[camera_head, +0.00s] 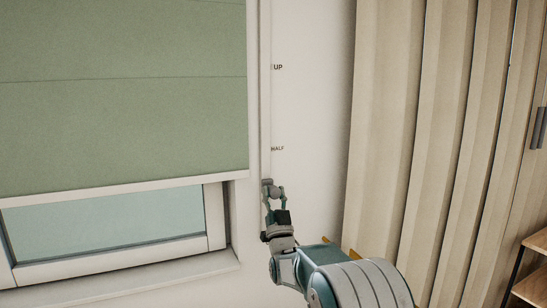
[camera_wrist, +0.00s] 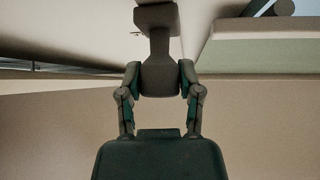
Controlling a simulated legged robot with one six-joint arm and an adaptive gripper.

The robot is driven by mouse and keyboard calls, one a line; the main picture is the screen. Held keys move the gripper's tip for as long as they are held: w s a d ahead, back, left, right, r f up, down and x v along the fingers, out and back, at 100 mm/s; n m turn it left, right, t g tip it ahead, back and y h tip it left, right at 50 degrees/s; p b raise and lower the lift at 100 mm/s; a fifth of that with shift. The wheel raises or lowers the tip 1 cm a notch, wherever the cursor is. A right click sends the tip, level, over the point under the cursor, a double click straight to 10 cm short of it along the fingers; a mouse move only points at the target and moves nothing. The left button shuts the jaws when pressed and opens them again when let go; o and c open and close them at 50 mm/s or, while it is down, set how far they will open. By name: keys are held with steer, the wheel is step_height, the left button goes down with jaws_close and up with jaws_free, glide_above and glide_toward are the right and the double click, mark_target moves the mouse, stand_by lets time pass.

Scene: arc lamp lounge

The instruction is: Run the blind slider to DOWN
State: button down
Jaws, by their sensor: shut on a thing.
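The blind slider is a dark grey knob that shows in the wrist view (camera_wrist: 160,74), on a block against the pale wall. In the head view the slider (camera_head: 267,183) sits on a pale vertical rail (camera_head: 265,100), below the HALF mark (camera_head: 278,149) and well below the UP mark (camera_head: 278,67). No DOWN mark shows; my arm covers part of the wall below. My gripper (camera_head: 275,193) is shut on the knob, with one finger on each side in the wrist view (camera_wrist: 160,82). The green blind (camera_head: 120,100) hangs over the upper window, with bare glass below its bottom bar.
The window sill (camera_head: 130,280) juts out at the lower left, near my gripper. Beige curtains (camera_head: 430,130) hang to the right of the rail. A wooden shelf (camera_head: 530,270) stands at the lower right.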

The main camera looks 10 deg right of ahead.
step_height(320, 180, down, 13)
steer(key=shift+f, duration=0.15)
steer(key=shift+c, duration=1.3)
jaws_free()
steer(key=shift+w, duration=0.1)
steer(key=v, duration=1.2)
